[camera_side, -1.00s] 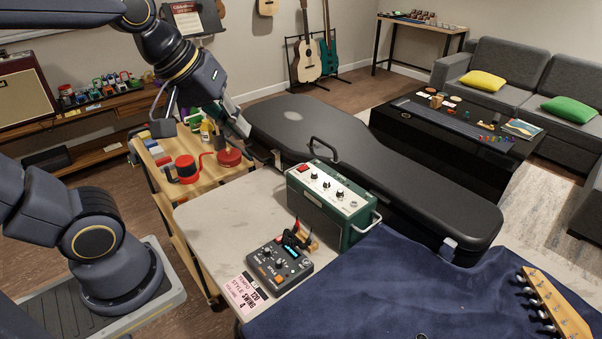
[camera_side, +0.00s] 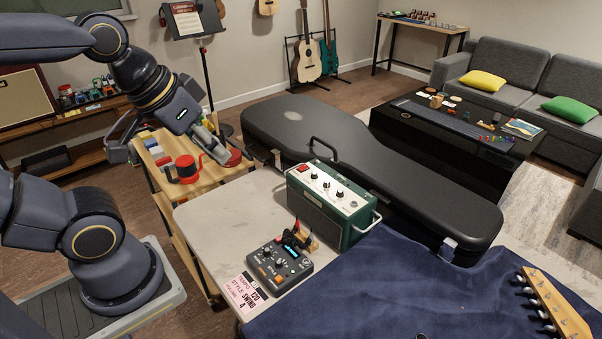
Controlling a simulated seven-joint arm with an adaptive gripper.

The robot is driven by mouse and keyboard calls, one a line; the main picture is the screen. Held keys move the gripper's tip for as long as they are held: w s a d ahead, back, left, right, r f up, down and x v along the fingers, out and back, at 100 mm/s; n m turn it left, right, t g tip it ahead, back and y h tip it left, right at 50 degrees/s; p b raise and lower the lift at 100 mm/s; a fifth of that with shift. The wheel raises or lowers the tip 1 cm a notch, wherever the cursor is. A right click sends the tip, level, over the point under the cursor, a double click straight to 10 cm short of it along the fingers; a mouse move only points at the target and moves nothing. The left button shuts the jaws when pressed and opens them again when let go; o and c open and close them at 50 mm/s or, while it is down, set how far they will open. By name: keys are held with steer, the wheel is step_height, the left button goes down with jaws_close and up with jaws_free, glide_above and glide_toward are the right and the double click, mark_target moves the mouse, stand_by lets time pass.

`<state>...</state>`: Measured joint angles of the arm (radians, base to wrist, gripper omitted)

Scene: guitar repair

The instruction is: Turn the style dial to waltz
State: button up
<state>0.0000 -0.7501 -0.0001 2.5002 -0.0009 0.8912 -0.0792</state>
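The dark rhythm box (camera_side: 278,268) lies on the pale worktop (camera_side: 215,215). It has several knobs, orange buttons and a small lit blue display (camera_side: 291,252). Which knob is the style dial and where it points are too small to tell. A pink and white card (camera_side: 243,292) beside the box reads TEMPO 120, STYLE SWING and a 4. My gripper (camera_side: 172,155) is at the upper left, above the wooden cart. Its fingers are spread wide with nothing between them. It is well apart from the box, up and to the left.
A green amplifier (camera_side: 318,210) stands right behind the box, with small red and black items between them. A black guitar case (camera_side: 400,165) lies behind. A blue cloth (camera_side: 370,290) with a guitar headstock (camera_side: 555,305) covers the right. The cart (camera_side: 200,182) holds red spools. The worktop's left part is clear.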

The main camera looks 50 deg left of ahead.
steer(key=o, duration=0.4)
steer(key=w+n, duration=0.2)
steer(key=n, duration=0.1)
steer(key=w+n, duration=0.2)
steer(key=shift+r+n+h, duration=0.2)
steer(key=shift+n+h, duration=0.1)
steer(key=shift+n, duration=0.1)
steer(key=n+g, duration=0.6)
steer(key=n, duration=0.2)
glide_above(279, 262)
step_height(279, 262, down, 19)
step_height(279, 262, down, 17)
steer(key=shift+a+r, duration=0.1)
jaws_close()
